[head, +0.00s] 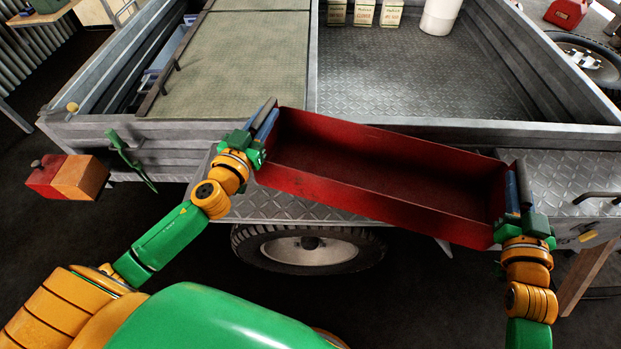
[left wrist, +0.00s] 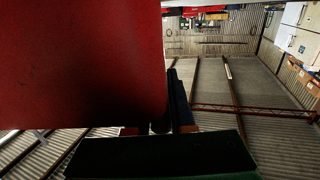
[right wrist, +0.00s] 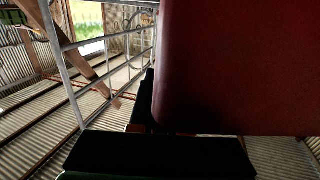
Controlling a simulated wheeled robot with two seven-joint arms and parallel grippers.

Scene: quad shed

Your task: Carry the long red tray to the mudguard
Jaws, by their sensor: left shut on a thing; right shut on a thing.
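The long red tray (head: 375,190) is an open, empty box in front of the trailer, tilted in the head view with its left end higher. My left gripper (head: 264,128) is shut on its left end. My right gripper (head: 518,195) is shut on its right end. The red tray fills much of the left wrist view (left wrist: 80,60) and the right wrist view (right wrist: 240,65). The grey chequer-plate mudguard (head: 350,212) lies above the trailer wheel (head: 310,248), partly hidden behind and below the tray. I cannot tell whether the tray touches it.
The trailer's grey side wall (head: 460,132) runs behind the tray. A red-orange light block (head: 68,177) juts out at left. Another chequer-plate surface (head: 575,180) with a handle lies at right.

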